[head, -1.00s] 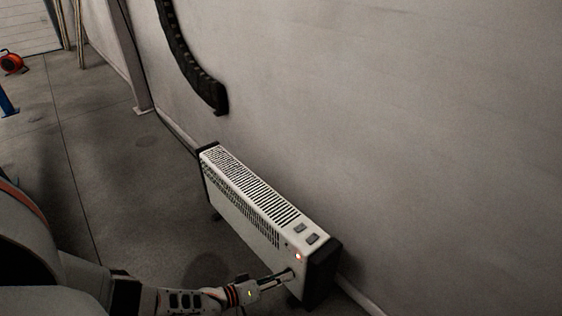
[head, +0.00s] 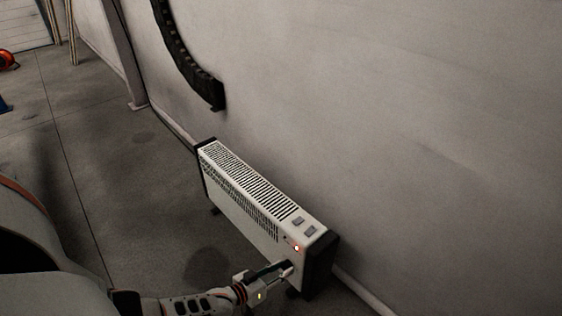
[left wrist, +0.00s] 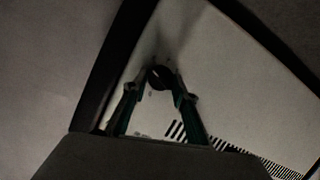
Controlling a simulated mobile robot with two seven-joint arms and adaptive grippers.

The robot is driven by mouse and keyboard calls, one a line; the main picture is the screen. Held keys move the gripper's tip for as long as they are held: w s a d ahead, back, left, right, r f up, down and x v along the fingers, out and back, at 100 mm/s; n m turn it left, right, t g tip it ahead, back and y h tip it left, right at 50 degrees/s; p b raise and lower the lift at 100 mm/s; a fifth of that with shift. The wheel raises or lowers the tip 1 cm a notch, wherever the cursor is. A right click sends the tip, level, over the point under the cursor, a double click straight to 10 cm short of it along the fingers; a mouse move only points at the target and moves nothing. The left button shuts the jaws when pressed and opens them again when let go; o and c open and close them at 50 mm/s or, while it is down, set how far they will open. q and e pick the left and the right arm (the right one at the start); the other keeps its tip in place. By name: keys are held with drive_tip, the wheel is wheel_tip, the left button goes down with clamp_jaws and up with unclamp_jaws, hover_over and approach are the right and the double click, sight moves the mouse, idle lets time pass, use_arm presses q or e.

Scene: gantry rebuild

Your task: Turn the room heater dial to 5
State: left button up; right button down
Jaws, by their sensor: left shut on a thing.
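The room heater (head: 240,200) is a long white convector with black end caps and a slotted top, standing on the floor by the wall. Its dial is a small dark round knob (left wrist: 160,76) on the front panel, seen in the left wrist view between my fingertips. My left gripper (head: 286,268) reaches in from the left to the heater's near end, its fingers at the front panel. In the left wrist view the left gripper (left wrist: 159,80) is shut on the dial. The dial's numbers cannot be read. My right gripper is not in view.
A red lamp (head: 297,248) glows near the heater's near end, below two grey switches (head: 304,225) on top. A black cable chain (head: 190,62) hangs on the wall (head: 400,130). The floor (head: 110,190) left of the heater is clear.

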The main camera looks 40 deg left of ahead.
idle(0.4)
use_arm(q)
drive_tip(key=o, duration=1.1)
drive_tip(key=shift+s, duration=0.1)
drive_tip(key=shift+s+r, duration=0.15)
drive_tip(key=shift+s, duration=0.55)
drive_tip(key=v, duration=1)
drive_tip(key=shift+s+a+r, duration=0.1)
drive_tip(key=shift+r, duration=0.15)
